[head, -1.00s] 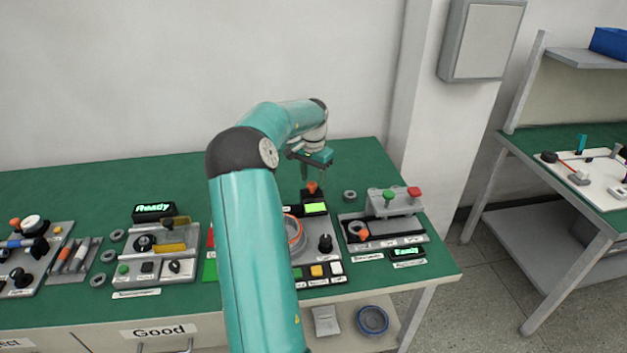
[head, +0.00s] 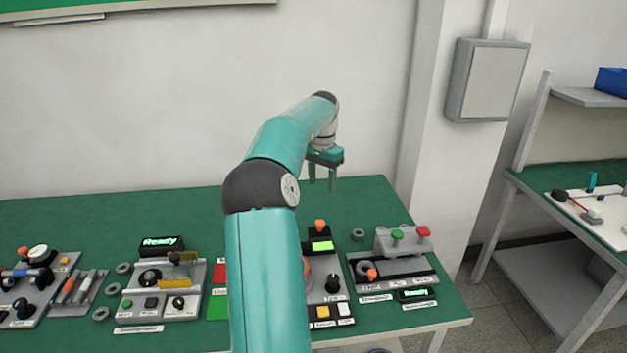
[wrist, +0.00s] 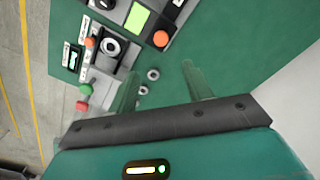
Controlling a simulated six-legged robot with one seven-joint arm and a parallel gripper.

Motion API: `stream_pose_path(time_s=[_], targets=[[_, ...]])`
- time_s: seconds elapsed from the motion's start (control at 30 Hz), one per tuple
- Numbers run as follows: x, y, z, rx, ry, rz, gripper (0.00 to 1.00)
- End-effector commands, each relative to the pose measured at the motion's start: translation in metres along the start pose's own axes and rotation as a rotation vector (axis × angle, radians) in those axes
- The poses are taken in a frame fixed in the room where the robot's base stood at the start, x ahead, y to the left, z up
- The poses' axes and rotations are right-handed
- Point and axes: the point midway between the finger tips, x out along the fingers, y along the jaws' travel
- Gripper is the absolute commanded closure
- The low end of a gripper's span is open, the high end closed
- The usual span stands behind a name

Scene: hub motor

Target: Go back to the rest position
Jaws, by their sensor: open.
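My gripper (head: 322,181) hangs above the back of the green bench (head: 370,197), with its two green fingers apart and nothing between them. In the wrist view my gripper (wrist: 160,85) also shows its fingers spread over the bench top, empty. Below it in the head view stands a black station with a green screen (head: 321,246) and an orange knob (head: 320,225). My arm hides part of that station.
A grey fixture with green and red buttons (head: 402,240) stands at the bench's right end. A station with a "Ready" display (head: 160,243) stands left of my arm. A wall box (head: 487,80) hangs at the right. A second bench (head: 520,180) stands far right.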

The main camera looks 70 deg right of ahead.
Motion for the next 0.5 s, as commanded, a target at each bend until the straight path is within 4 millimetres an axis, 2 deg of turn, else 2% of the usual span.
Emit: stream_pose_path(time_s=[0.37, 0.47, 0.5], targets=[[-0.001, -0.001, 0.002, -0.005, 0.000, -0.003, 0.50], [-0.009, -0.010, 0.017, -0.037, 0.002, -0.022, 0.50], [-0.013, -0.016, 0.028, -0.061, 0.001, -0.034, 0.50]])
